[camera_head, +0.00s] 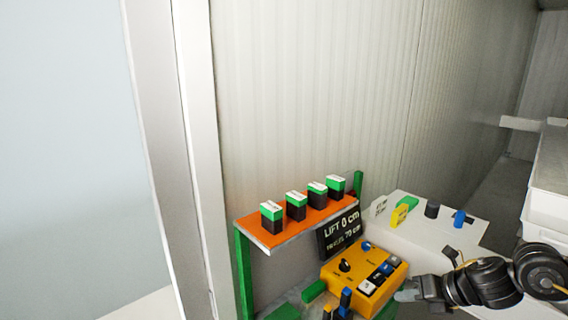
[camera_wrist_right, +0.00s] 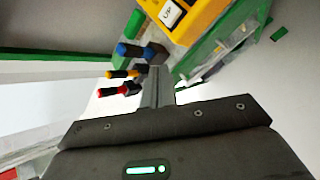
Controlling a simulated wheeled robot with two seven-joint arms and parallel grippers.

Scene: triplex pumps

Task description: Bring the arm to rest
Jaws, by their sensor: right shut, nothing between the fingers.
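My right arm comes in from the right in the head view, and my right gripper (camera_head: 408,292) is at the lower right edge of a yellow control box (camera_head: 352,283). In the right wrist view the fingers of my right gripper (camera_wrist_right: 160,72) are together with nothing between them. The yellow box (camera_wrist_right: 192,22) with its white UP button (camera_wrist_right: 171,14) lies beyond the fingertips there. Whether the fingers touch the box cannot be told. My left gripper is not in view.
An orange shelf (camera_head: 275,236) holds several green-and-black blocks. Blue, yellow and red knobbed levers (camera_wrist_right: 128,72) stand close to the fingers. A white surface (camera_head: 440,228) with small parts lies behind the box.

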